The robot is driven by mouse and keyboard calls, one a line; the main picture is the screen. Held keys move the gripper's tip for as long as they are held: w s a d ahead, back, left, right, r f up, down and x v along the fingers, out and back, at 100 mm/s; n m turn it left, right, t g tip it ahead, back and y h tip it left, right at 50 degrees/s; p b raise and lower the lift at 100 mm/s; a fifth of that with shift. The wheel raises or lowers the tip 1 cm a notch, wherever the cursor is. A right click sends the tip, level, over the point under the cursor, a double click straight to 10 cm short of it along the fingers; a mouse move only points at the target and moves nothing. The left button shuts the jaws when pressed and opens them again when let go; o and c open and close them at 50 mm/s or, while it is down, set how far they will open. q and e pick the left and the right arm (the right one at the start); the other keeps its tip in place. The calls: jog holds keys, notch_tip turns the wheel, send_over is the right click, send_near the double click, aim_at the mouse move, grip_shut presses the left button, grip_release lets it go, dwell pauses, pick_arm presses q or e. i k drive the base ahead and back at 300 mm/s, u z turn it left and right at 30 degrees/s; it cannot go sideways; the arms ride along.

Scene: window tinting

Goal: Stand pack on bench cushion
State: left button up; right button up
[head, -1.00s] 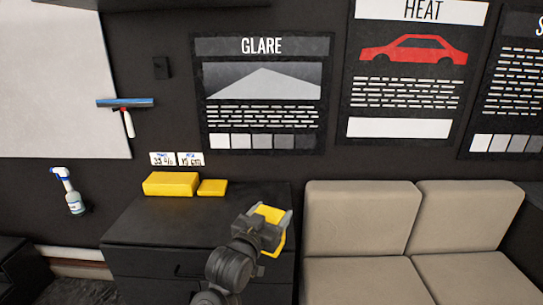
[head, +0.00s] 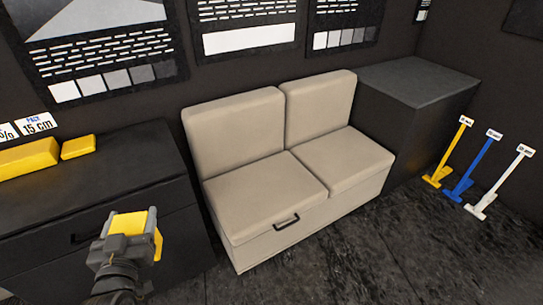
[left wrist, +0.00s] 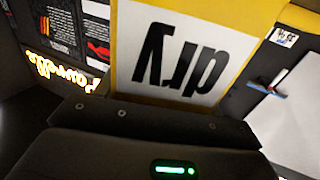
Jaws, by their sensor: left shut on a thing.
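My left gripper (head: 130,237) is shut on a yellow pack (head: 150,243) at the lower left of the head view, in front of the dark cabinet. In the left wrist view the pack (left wrist: 128,12) fills the upper middle, with a white label reading "dry" that appears upside down. The beige bench has two seat cushions, a left one (head: 265,195) and a right one (head: 343,158), both bare. The held pack is left of the bench and apart from it. My right gripper is not in view.
Two yellow packs, a larger one (head: 28,157) and a smaller one (head: 78,147), lie on the dark cabinet (head: 120,170). A dark block (head: 420,85) stands right of the bench. Floor before the bench is clear.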

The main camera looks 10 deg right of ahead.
aim_at(341, 164)
jog(key=u, duration=0.15)
jog(key=k, duration=0.15)
jog(key=z, duration=1.3)
jog(key=i, duration=1.5)
jog(key=z, duration=0.65)
jog(key=i, duration=0.9)
